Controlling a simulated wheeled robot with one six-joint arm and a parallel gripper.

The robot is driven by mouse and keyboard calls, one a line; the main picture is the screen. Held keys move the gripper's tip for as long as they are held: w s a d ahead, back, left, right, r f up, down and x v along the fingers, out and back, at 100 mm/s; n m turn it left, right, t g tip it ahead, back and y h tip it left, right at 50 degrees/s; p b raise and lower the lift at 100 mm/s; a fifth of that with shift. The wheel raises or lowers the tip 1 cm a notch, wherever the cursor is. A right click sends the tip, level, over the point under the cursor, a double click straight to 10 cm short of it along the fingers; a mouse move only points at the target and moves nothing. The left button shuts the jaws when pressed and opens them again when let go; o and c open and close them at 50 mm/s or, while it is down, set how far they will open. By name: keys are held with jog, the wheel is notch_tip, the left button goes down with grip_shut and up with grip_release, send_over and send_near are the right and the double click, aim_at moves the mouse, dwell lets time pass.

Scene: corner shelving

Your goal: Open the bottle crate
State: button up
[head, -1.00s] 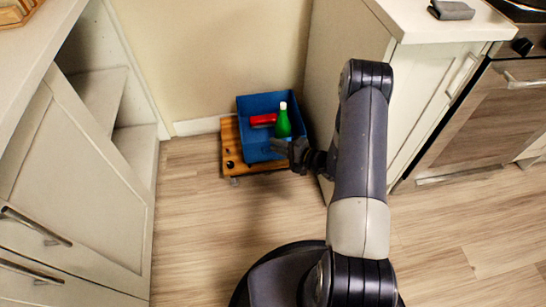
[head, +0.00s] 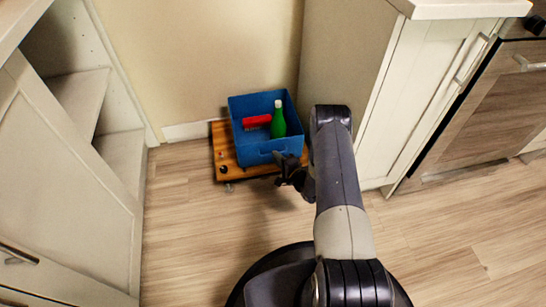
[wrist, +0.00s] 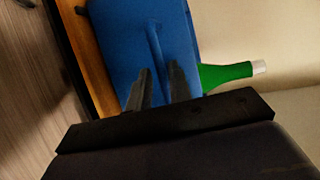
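A blue open-topped crate (head: 254,151) stands on a small wooden wheeled board (head: 222,150) by the wall. A green bottle (head: 278,124) with a white cap stands upright in it, beside a red object (head: 257,121). My gripper (head: 285,168) is at the crate's front right corner, low, near the board's edge. I cannot tell whether the fingers touch the crate.
A cabinet (head: 350,100) stands close on the right of the crate, with an oven front (head: 470,110) beyond it. Open shelves (head: 85,100) and a cabinet door (head: 65,180) are at the left. The wood floor (head: 190,240) in front is clear.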

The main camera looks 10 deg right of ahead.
jog(key=shift+b+x, duration=0.3)
jog(key=shift+x, duration=1.3)
grip_shut()
